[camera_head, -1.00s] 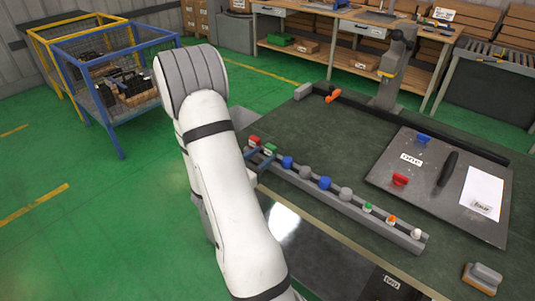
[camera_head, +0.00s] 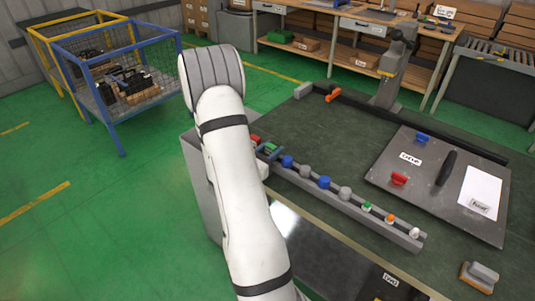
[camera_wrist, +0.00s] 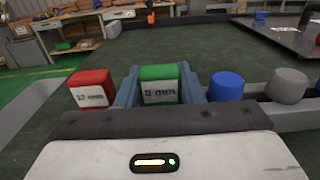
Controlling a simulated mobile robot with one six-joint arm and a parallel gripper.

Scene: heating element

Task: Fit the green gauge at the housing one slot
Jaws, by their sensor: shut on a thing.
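The green gauge (camera_wrist: 159,72) is a block with a white label that seems to read 11 mm. My gripper (camera_wrist: 159,92) is shut on it, with a blue finger on each side. In the head view the green gauge (camera_head: 271,147) and the blue fingers (camera_head: 268,153) show at the far left end of the grey rack (camera_head: 345,208). I cannot tell whether the gauge is clear of the rack. A dark tilted plate (camera_head: 388,180) on the bench carries a label (camera_head: 410,159) that seems to read ONE. No slot can be made out.
A red labelled block (camera_wrist: 92,88) stands close left of my gripper. A blue knob (camera_wrist: 227,86) and a grey knob (camera_wrist: 287,85) stand to its right. Several small pieces continue along the rack. The bench top (camera_head: 330,135) behind the rack is clear.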

